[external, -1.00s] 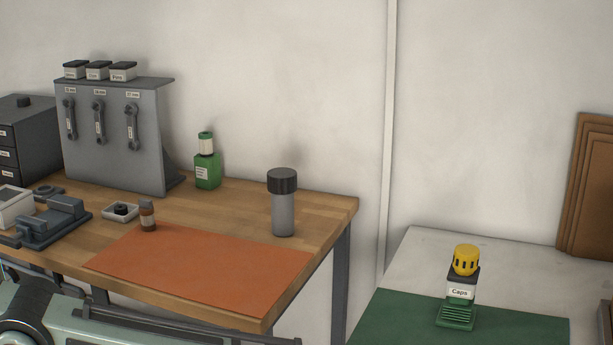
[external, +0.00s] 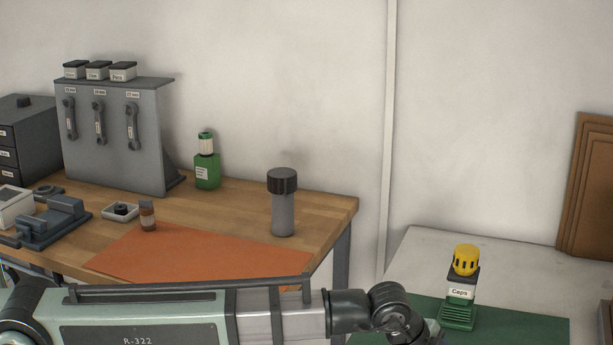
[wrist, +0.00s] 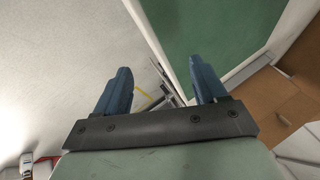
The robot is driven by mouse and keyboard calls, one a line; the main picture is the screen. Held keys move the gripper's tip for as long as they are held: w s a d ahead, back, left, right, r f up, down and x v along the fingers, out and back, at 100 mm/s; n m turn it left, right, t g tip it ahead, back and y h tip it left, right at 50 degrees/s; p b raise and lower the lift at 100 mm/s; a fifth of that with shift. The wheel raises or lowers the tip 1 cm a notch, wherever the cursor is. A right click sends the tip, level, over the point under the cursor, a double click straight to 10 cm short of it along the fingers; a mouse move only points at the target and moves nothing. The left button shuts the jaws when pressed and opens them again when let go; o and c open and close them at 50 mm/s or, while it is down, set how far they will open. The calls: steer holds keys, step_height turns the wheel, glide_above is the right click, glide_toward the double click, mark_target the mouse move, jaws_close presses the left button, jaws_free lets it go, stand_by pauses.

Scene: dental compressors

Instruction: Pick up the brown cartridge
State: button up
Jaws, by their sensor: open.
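In the external view my arm crosses the bottom of the picture, and my fingers cannot be made out there. The cartridge is not visible in the wrist view.
A grey cylinder with a black cap (external: 283,212) stands at the bench's right. A green bottle (external: 207,172), a tool rack (external: 115,140) and a vise (external: 55,220) are behind and left. A yellow-topped stack (external: 461,290) stands on the green mat (external: 530,328) at right.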

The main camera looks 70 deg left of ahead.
steer(key=a+r+n+t+y, duration=0.15)
steer(key=a+r+n, duration=0.35)
steer(key=a, duration=1.1)
steer(key=a+r+n+y, duration=0.25)
steer(key=a+r, duration=0.55)
steer(key=a, duration=0.8)
step_height(320, 180, up, 4)
steer(key=n+g+y, duration=0.1)
steer(key=n+g, duration=0.7)
steer(key=n, duration=1.5)
glide_above(145, 200)
steer(key=d, duration=0.3)
steer(key=x, duration=0.7)
steer(key=shift+a, duration=0.2)
steer(key=shift+x, duration=3)
steer(key=shift+d, duration=0.15)
steer(key=c, duration=1.1)
